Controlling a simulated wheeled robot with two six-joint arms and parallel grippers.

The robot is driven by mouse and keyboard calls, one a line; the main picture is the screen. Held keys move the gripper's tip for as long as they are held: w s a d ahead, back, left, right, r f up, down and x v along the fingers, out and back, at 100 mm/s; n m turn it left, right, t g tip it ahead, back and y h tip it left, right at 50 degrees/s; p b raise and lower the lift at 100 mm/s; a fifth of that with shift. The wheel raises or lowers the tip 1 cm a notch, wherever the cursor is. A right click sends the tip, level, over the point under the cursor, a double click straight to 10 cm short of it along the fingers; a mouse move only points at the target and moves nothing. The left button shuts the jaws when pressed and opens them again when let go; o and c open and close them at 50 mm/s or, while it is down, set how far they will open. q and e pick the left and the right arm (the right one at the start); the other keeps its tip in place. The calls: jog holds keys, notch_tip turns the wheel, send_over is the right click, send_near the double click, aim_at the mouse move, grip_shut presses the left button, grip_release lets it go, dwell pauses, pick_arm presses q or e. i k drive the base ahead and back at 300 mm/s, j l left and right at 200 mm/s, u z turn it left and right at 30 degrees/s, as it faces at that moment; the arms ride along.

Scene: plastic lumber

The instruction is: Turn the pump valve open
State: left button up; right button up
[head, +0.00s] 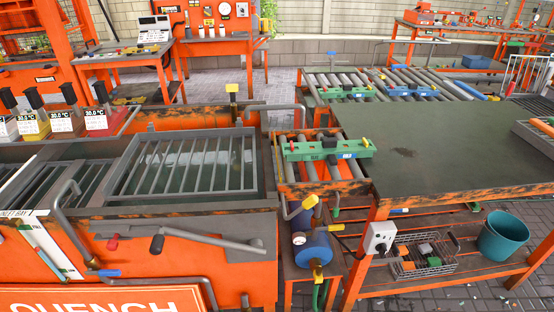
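A blue pump (313,249) with brass-coloured fittings sits low between the orange quench tank and the workbench. A small yellow handle (310,202) sits on the pipework just above it and looks like a valve handle. An orange-yellow piece (336,228) sticks out to the right of the pump's upper part. A green hose (320,294) hangs below the pump. Which of these parts is the pump valve, and whether it is open or shut, is too small to tell. Neither of my grippers is in view.
The orange quench tank (190,268) with a grated basket (185,162) and a black-gripped lever (157,243) fills the left. A dark-topped workbench (430,150) stands right, with a grey switch box (380,238) at its front leg. A teal bucket (503,238) is on its lower shelf.

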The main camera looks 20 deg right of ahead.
aim_at(334, 227)
jog(key=z, duration=1.1)
jog(key=i+z, duration=0.5)
